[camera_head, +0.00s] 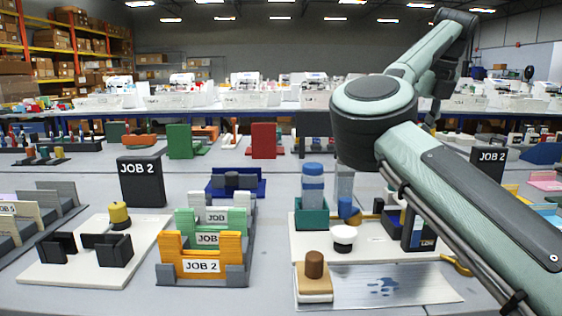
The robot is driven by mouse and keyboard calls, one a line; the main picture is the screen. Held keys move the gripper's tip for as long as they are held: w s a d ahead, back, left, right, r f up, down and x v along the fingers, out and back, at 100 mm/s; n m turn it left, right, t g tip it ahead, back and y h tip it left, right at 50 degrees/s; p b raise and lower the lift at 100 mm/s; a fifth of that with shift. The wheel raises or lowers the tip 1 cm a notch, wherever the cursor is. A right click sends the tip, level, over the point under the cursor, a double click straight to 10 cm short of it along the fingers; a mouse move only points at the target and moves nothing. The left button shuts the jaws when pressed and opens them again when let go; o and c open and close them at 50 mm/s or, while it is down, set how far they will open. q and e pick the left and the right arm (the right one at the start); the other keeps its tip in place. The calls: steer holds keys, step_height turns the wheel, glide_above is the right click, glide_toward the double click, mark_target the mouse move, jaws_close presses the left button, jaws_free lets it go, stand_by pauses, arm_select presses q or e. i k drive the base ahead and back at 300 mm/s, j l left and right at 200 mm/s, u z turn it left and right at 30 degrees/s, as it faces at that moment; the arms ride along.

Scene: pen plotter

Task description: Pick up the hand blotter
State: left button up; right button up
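The hand blotter (314,279) looks to be the block with a pale base, a tan top and a round brown knob. It rests upright on the left end of a silvery sheet (430,285) that carries blue ink blots. Nothing grips it. My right arm comes in from the lower right and bends above the right side of the table. Its gripper cannot be made out. My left arm and gripper are not in view.
A white board (300,247) behind the sheet holds blue-capped bottles, a white-topped pot (343,238) and dark boxes. Orange and green JOB holders (203,267) stand to the left. A white tray (52,275) with black blocks lies further left. Bare table separates these groups.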

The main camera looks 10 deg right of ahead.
mark_target(314, 283)
steer(key=k, duration=1.5)
